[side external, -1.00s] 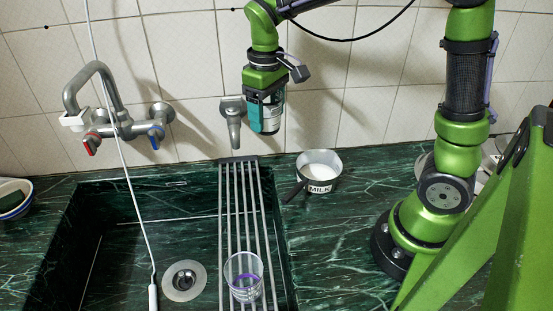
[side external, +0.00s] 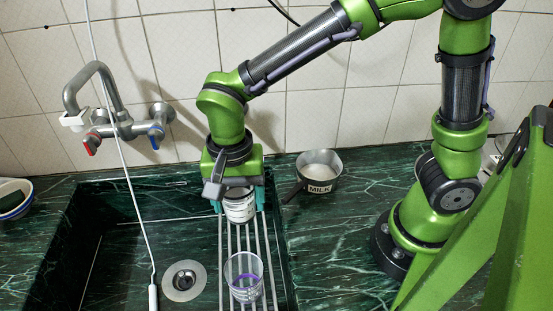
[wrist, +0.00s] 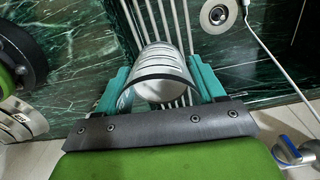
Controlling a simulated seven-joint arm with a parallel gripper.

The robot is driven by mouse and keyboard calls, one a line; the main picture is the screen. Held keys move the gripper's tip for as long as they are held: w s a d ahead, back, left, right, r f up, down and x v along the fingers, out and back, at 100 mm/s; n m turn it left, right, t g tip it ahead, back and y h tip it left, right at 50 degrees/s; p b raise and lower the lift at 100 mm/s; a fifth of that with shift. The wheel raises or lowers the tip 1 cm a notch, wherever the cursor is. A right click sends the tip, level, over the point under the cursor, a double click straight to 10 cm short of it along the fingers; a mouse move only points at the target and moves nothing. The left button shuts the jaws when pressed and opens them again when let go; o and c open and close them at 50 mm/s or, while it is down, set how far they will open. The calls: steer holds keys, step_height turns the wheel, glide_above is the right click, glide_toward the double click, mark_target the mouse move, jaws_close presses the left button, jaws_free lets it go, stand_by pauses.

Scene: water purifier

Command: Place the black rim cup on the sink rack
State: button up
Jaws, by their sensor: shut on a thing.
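The black rim cup (side external: 239,207), white with dark marks, is between the teal fingers of my gripper (side external: 239,196) in the side view. In the wrist view the cup (wrist: 162,72) shows its black rim toward the camera, with a teal finger of my gripper (wrist: 158,82) on each side. The gripper is shut on the cup and points down. The sink rack (side external: 229,240), made of parallel metal bars, lies below the cup. I cannot tell whether the cup's base touches the bars. My gripper hides the rim in the side view.
A clear glass with a purple band (side external: 243,277) stands on the rack's near part. A milk pan (side external: 319,171) stands on the counter right of the rack. The sink basin with its drain (side external: 184,281) is to the left, crossed by a white cord (side external: 127,180).

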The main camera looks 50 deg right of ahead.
steer(key=m, duration=0.3)
steer(key=shift+w+f+m, duration=0.1)
steer(key=shift+m, duration=0.2)
steer(key=shift+f, duration=0.1)
step_height(320, 180, down, 10)
steer(key=shift+r, duration=0.25)
steer(key=shift+f, duration=0.15)
steer(key=o, duration=1.1)
